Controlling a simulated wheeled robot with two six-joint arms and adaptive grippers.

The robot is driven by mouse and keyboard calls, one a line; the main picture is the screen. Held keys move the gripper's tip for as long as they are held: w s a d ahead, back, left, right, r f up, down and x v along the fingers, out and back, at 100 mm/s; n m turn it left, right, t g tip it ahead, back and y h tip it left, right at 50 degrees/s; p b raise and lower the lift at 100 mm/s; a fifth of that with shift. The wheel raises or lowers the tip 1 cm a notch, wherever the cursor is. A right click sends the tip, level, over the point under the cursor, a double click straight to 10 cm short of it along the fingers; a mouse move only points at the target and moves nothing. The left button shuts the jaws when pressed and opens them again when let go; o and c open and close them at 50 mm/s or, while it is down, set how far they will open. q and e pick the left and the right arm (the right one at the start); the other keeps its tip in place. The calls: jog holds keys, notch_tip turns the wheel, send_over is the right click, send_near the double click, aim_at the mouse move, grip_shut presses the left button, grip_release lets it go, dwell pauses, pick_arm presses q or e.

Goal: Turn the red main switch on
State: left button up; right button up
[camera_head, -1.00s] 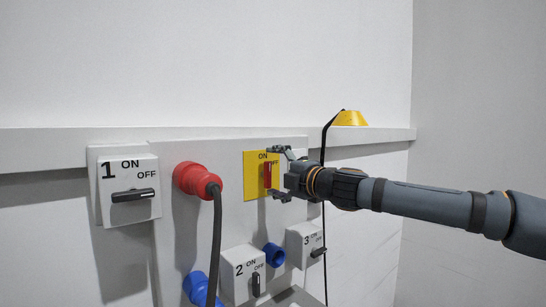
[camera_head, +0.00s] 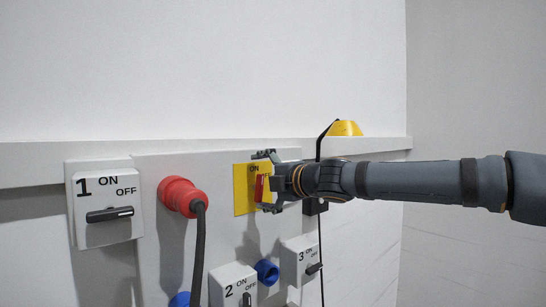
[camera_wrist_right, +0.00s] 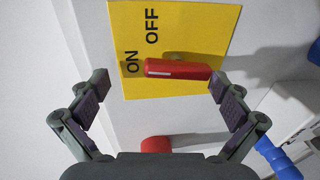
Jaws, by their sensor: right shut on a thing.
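The red main switch (camera_head: 259,188) is a bar handle on a yellow plate (camera_head: 243,192) marked ON at the top and OFF at the right. It stands upright, and in the right wrist view its white-marked end (camera_wrist_right: 178,74) points at the ON label. My right gripper (camera_head: 265,182) is at the plate, its fingers above and below the handle (camera_wrist_right: 205,70), shut on it along its length. In the wrist view one finger is close to the handle's unmarked end; contact at the marked end is unclear. My left gripper is not in view.
A red plug (camera_head: 181,195) with a hanging cable is left of the plate. Switch 1 (camera_head: 107,208) is farther left. Switch 2 (camera_head: 232,287), switch 3 (camera_head: 300,262) and a blue socket (camera_head: 267,272) are below. A yellow lamp (camera_head: 345,129) is at the right.

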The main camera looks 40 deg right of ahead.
jog(key=s+a+r+p, duration=0.2)
jog(key=s+a+r, duration=0.1)
jog(key=s+a, duration=0.1)
pick_arm(q)
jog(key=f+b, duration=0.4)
jog(key=b, duration=0.1)
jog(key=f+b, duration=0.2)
jog(key=b, duration=0.1)
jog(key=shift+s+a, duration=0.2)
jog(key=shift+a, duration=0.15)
pick_arm(e)
jog(key=s+d+f, duration=0.1)
jog(key=s+d, duration=0.1)
jog(key=s, duration=0.7)
jog(key=shift+d+f, duration=0.25)
jog(key=shift+f, duration=0.1)
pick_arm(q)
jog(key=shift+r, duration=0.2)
pick_arm(e)
jog(key=shift+s+r, duration=0.1)
